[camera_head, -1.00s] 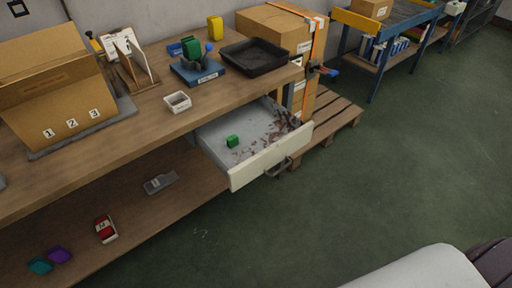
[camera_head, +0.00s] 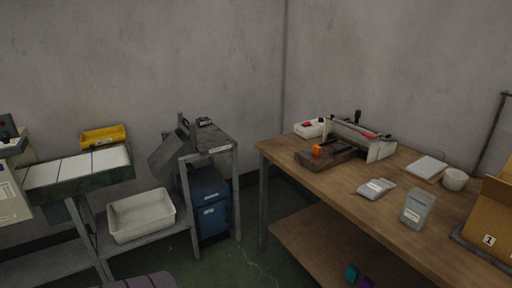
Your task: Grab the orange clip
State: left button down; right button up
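A small orange object (camera_head: 318,151), which looks like the orange clip, sits at the left end of a dark wooden block (camera_head: 330,156) on the wooden workbench (camera_head: 345,184). The block lies in front of a grey device with a bar (camera_head: 358,135). The clip is too small to make out in detail. Neither of my grippers is in view.
A white box with a red part (camera_head: 309,129), grey packets (camera_head: 417,207), and a white cup (camera_head: 455,180) stand on the workbench. A grey stand (camera_head: 208,138) is left of it. A white bin (camera_head: 141,215) and yellow tray (camera_head: 103,136) are further left. Green floor shows between.

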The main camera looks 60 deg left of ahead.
aim_at(316, 149)
jog(key=u, duration=1.35)
jog(key=i+z, duration=0.1)
jog(key=z, duration=0.3)
jog(key=i+j+z, duration=0.1)
jog(key=z, duration=0.35)
jog(key=i+j+z, duration=0.1)
jog(key=z, duration=0.3)
jog(key=j+z, duration=0.25)
jog(key=z, duration=0.2)
